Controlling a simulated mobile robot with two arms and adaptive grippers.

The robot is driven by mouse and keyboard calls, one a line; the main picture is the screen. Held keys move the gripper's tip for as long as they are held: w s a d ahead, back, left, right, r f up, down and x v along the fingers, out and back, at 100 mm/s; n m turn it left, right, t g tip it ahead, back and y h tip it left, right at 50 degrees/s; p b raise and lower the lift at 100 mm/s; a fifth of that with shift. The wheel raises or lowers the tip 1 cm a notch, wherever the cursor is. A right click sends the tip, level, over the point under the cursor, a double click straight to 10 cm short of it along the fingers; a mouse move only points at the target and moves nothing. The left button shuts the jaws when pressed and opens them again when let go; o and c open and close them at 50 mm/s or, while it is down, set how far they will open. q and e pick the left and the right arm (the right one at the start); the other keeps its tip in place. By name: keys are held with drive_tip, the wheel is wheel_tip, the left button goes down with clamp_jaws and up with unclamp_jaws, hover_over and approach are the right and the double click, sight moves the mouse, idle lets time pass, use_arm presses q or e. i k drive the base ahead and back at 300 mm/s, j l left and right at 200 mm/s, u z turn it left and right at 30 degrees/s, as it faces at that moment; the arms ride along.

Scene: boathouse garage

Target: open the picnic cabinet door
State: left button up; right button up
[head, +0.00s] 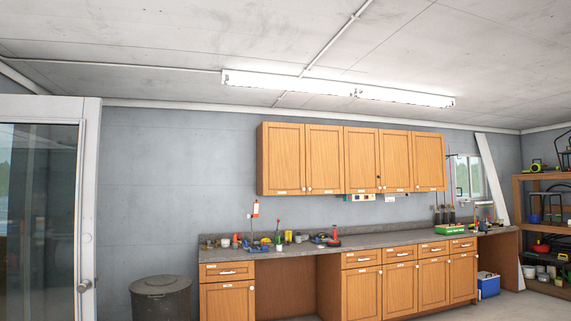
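A row of several wooden upper cabinet doors (325,158) hangs on the far grey wall, all shut. Below the counter are lower cabinet doors (433,284) with drawers above them, also shut. A separate lower door (227,302) stands at the left end. The doors carry small white labels and small knobs, but the labels are too small to read. I cannot tell which door is the picnic cabinet's. Neither of my grippers is in view.
A grey counter (375,241) holds tools and small containers. A dark lidded bin (161,298) stands left of it. A blue cooler (488,285) sits at its right. A wooden shelf unit (520,215) stands far right, and a glazed door (40,200) at left.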

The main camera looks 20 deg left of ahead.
sight(284, 145)
drive_tip(key=i+u, duration=0.35)
drive_tip(key=i, duration=0.25)
drive_tip(key=i+j+u, duration=0.15)
drive_tip(key=i, duration=1)
drive_tip(key=i+j+u, duration=0.15)
drive_tip(key=i, duration=0.95)
drive_tip(key=i+j, duration=0.1)
drive_tip(key=i, duration=2.15)
